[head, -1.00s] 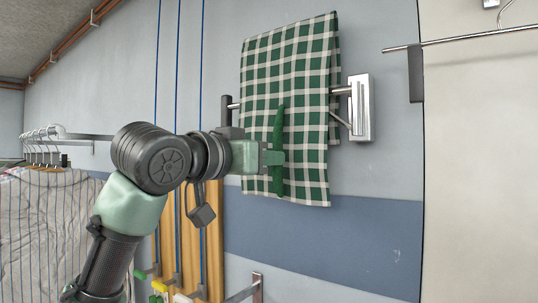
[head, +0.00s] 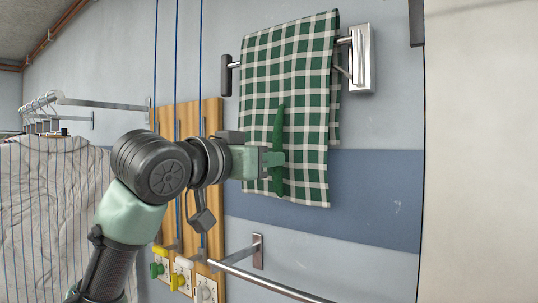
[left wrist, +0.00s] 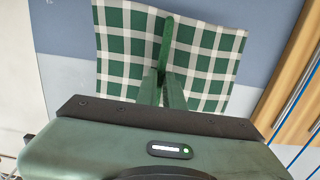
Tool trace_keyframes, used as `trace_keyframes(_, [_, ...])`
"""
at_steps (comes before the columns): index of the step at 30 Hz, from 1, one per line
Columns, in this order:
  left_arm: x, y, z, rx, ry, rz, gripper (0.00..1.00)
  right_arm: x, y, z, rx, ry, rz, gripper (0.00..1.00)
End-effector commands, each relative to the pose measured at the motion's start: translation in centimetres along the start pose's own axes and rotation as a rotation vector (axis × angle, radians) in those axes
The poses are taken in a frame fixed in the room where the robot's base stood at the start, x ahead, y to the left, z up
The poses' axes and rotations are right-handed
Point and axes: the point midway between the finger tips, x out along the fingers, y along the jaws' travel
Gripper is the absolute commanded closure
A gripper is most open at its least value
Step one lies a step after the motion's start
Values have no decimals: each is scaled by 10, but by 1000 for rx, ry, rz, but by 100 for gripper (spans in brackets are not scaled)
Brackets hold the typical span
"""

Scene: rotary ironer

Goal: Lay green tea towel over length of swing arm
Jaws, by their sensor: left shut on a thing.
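The green and white checked tea towel (head: 300,120) hangs folded across the chrome swing arm (head: 344,42), its top fold a little above the bar. The bar runs behind the front layer, with both ends showing; part of a back layer shows at the right edge. My left gripper (head: 272,158) is at the towel's front, below the bar, shut on a dark green upright ridge that looks like a pinched fold. In the left wrist view the towel (left wrist: 205,60) spreads beyond the fingers (left wrist: 162,88). My right gripper is not in view.
A chrome wall bracket (head: 362,58) carries the bar's right end. A lower chrome rail (head: 270,284) stands out below the towel. Hooks with green and yellow handles (head: 176,270) are on a wooden board (head: 212,120). Striped garments (head: 45,215) hang at left.

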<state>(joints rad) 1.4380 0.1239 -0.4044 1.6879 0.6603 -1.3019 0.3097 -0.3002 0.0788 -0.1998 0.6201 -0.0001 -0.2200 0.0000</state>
Motion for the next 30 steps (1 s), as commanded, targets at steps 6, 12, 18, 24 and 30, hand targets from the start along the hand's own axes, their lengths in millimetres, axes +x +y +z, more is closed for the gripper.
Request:
trace_keyframes(6, [0, 0, 23, 0, 0, 0, 100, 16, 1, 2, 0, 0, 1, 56])
trace_keyframes(12, [1, 0, 38, 0, 0, 0, 100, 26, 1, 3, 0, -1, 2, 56])
trace_keyframes(18, [1, 0, 45, 0, 1, 0, 100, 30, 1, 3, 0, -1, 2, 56])
trace_keyframes(24, [1, 0, 46, 0, 1, 0, 100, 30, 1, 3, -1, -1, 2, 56])
trace_keyframes(30, [1, 0, 46, 0, 1, 0, 100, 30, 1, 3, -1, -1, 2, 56])
